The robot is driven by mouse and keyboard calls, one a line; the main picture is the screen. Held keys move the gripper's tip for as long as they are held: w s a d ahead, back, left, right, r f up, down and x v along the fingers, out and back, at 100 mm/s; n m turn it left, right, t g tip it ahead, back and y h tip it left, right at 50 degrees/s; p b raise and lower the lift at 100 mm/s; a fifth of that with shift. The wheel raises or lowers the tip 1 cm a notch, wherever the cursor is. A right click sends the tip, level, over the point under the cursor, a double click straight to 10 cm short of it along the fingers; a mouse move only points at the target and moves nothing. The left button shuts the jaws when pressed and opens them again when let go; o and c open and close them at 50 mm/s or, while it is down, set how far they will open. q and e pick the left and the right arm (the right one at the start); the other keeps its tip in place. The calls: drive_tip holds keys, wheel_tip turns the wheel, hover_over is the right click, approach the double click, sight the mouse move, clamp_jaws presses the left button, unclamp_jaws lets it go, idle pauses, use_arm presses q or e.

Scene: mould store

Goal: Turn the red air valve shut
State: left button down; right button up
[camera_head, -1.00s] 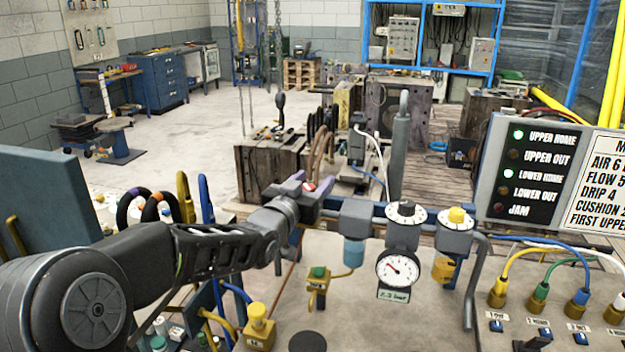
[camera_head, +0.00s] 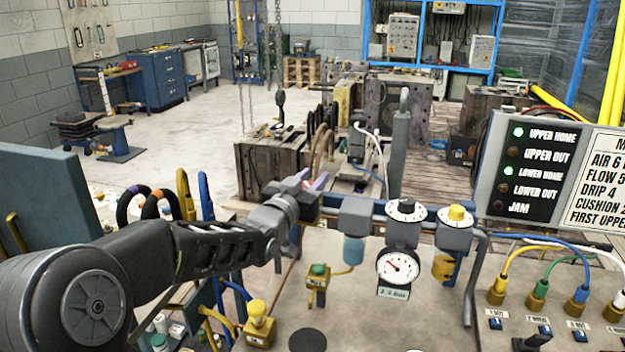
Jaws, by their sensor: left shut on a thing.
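My left gripper (camera_head: 314,184) is at the left end of the blue air pipe, past the filter and gauge, with its wrist rolled. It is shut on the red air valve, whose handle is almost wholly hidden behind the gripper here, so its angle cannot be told. A pressure gauge (camera_head: 397,266) with a white face stands right of the gripper on the same air line, its small readout too blurred to read surely. My right gripper is not in view.
A grey block with a blue bowl (camera_head: 354,250) hangs close right of the gripper. A dial regulator (camera_head: 406,212) and a yellow-knobbed unit (camera_head: 456,216) follow. A lamp panel (camera_head: 528,170) stands at right, with UPPER HOME and LOWER HOME lit green. Hoses (camera_head: 150,205) loop at left.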

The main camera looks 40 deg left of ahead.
use_arm(q)
drive_tip(key=shift+d+m+h, duration=0.1)
drive_tip(key=shift+m+h, duration=0.2)
drive_tip(key=shift+h, duration=0.1)
drive_tip(key=shift+m+h, duration=0.4)
drive_tip(key=shift+h, duration=0.3)
drive_tip(key=m+h+p, duration=0.1)
drive_tip(key=h+p, duration=0.1)
drive_tip(key=d+m+h+p, duration=0.1)
drive_tip(key=m+h+p, duration=0.1)
drive_tip(key=h+p, duration=0.1)
drive_tip(key=shift+r, duration=0.2)
drive_tip(key=shift+s+d+f+m+g+h+p, duration=0.15)
drive_tip(key=shift+m+g+h+p, duration=0.25)
drive_tip(key=shift+m+h, duration=0.5)
drive_tip(key=shift+w+d+f+m+g+h+p, duration=0.1)
drive_tip(key=shift+d+m+g+h+p, duration=0.15)
drive_tip(key=shift+m+h+p, duration=0.6)
drive_tip(key=shift+s+h+b, duration=0.1)
drive_tip(key=shift+h+b, duration=0.3)
drive_tip(key=shift+h, duration=0.05)
drive_tip(key=c, duration=1)
unclamp_jaws()
drive_tip(key=shift+c, duration=0.2)
